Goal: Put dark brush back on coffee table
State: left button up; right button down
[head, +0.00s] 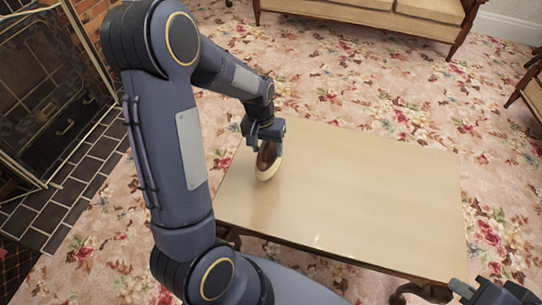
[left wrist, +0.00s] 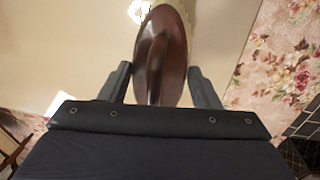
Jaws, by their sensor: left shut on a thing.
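The dark brush (head: 266,160) has a brown, glossy oval back and a pale bristle side. My left gripper (head: 265,142) is shut on it over the far left part of the coffee table (head: 350,190). In the left wrist view the brush (left wrist: 162,60) stands between the two fingers of the left gripper (left wrist: 160,85), with the table top (left wrist: 80,40) behind it. The brush's lower end is at or close above the table top; I cannot tell if it touches. My right gripper (head: 495,292) shows only in part at the bottom right corner, near the table's front right corner.
The table top is otherwise bare. A brick fireplace with a dark screen (head: 50,90) and tiled hearth (head: 75,190) is at the left. A sofa (head: 380,15) stands at the back, and a wooden chair (head: 532,90) at the right edge. Floral carpet (head: 330,95) surrounds the table.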

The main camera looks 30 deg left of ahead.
aim_at(271, 153)
pick_arm(q)
jog(key=shift+w+f, duration=0.75)
jog(key=shift+f, duration=0.2)
jog(key=shift+w+f+b, duration=0.2)
jog(key=shift+f+b, duration=0.2)
jog(key=shift+f, duration=0.55)
jog(key=shift+w+f+b, duration=0.15)
jog(key=shift+f+b, duration=0.2)
jog(key=shift+f, duration=0.55)
jog(key=shift+f, duration=0.15)
jog(key=o, duration=1.2)
